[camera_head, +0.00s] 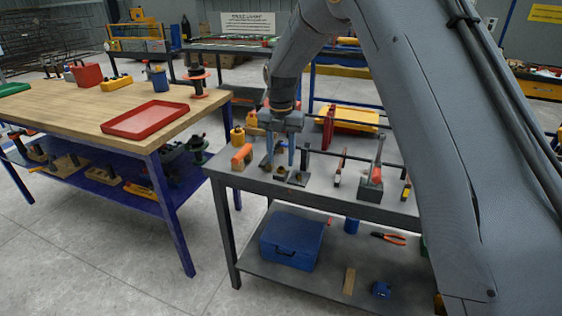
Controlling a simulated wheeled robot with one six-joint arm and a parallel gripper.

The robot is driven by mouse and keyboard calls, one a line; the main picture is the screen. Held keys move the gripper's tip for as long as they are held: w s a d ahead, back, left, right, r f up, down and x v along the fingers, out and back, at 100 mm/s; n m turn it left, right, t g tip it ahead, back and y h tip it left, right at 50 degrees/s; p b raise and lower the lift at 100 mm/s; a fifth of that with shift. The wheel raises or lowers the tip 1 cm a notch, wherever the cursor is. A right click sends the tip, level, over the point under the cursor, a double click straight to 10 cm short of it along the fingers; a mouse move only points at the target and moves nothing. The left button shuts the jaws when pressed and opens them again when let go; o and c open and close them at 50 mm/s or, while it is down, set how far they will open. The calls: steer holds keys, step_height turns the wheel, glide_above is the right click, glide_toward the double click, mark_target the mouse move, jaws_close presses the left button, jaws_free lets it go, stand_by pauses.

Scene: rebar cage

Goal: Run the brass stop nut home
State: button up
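My gripper (281,158) points down over the left part of the grey workbench (330,192). Its two blue-grey fingers show with a gap between them, but I cannot tell whether they hold anything. A thin dark horizontal rod (335,154) runs to the right from beside the gripper, above the bench top. Small dark base plates (298,179) stand under and beside the fingers. I cannot make out the brass stop nut; it is too small or hidden by the gripper.
An orange-handled tool (241,158) lies left of my gripper. A clamp-like tool on a dark block (370,185) stands to the right. A yellow bin (350,119) is behind. A wooden table with a red tray (145,119) stands left. The lower shelf holds a blue toolbox (292,241).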

mark_target(281, 169)
steer(key=shift+f, duration=1.3)
jaws_close()
steer(key=shift+m, duration=0.4)
